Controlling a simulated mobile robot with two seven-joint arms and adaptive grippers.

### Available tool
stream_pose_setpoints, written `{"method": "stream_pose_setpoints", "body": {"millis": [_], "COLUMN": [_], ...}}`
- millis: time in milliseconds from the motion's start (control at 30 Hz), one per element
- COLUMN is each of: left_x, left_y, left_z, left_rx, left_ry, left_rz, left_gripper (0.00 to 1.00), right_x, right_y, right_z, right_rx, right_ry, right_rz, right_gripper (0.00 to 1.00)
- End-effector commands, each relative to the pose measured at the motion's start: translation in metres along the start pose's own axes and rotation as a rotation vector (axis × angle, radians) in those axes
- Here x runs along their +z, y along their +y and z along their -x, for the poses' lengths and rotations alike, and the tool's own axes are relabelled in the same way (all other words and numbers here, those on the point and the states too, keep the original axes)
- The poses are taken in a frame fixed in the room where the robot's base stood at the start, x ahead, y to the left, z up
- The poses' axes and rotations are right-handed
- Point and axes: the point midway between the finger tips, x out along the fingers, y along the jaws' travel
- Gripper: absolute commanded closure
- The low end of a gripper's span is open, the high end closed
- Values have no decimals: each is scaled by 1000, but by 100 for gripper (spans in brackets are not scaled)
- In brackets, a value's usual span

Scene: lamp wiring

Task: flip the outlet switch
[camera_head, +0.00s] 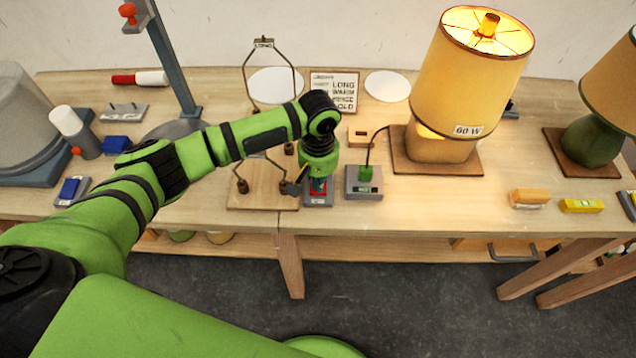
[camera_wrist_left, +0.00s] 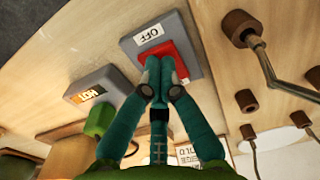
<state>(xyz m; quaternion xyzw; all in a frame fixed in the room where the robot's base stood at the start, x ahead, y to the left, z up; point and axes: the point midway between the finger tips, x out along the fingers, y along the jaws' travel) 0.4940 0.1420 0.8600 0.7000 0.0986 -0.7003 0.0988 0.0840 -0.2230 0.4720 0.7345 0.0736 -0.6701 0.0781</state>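The outlet switch (camera_head: 319,201) is a grey box with a red rocker at the table's front edge. In the left wrist view, the red rocker (camera_wrist_left: 184,58) sits beside a white OFF label (camera_wrist_left: 149,34). My left gripper (camera_wrist_left: 159,70) is shut and empty, its two fingertips together at the rocker. They look to be on or just above it; contact is hard to tell, and they hide part of the red. A grey outlet box (camera_head: 364,190) with a green plug (camera_head: 365,173) stands just right of the switch. Its HOT label (camera_wrist_left: 88,95) shows in the wrist view. My right gripper is not in view.
A lit lamp (camera_head: 465,90) marked 60 W stands on a wooden base to the right, its cord running to the plug. A wire harp frame on a wooden board (camera_head: 262,193) stands close left of the switch.

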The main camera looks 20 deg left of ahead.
Motion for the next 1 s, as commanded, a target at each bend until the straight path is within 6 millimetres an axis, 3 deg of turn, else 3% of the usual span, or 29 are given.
{"method": "stream_pose_setpoints", "body": {"millis": [733,1000], "left_x": [0,1], "left_y": [0,-1], "left_z": [-12,-4], "left_rx": [-1,-2], "left_ry": [0,-3], "left_rz": [0,1], "left_gripper": [100,100], "right_x": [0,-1], "right_y": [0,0], "right_z": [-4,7], "right_rx": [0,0], "right_ry": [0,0], "right_rz": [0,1], "right_gripper": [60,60]}}
